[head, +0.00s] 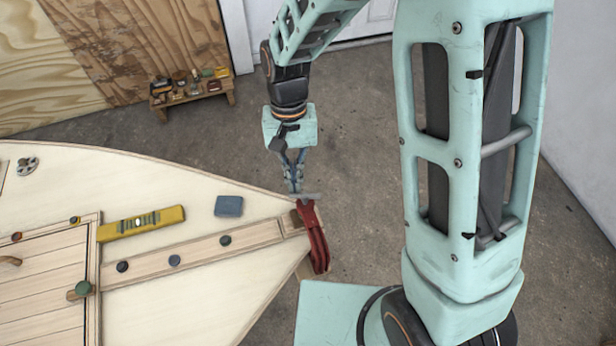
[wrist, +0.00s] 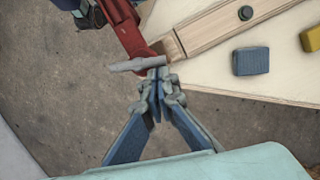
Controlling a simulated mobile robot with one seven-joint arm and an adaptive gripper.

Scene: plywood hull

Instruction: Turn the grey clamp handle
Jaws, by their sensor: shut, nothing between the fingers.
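The red clamp (head: 317,240) sits on the pointed end of the plywood hull (head: 255,280). Its grey handle (head: 311,196) is a short bar across the top of the clamp. In the wrist view the grey handle (wrist: 138,64) lies roughly level beside the red clamp body (wrist: 128,30). My gripper (head: 295,190) points down at the handle from the far side. In the wrist view my gripper (wrist: 157,76) is shut, with its fingertips together at the right end of the bar. Nothing is held between the fingers. I cannot tell whether the tips touch the handle.
On the hull lie a blue block (head: 229,206) and a yellow level (head: 142,223). A wooden strip (head: 195,252) with dark knobs runs toward the clamp. A small bench (head: 192,93) with items stands at the back wall. The concrete floor behind the hull tip is clear.

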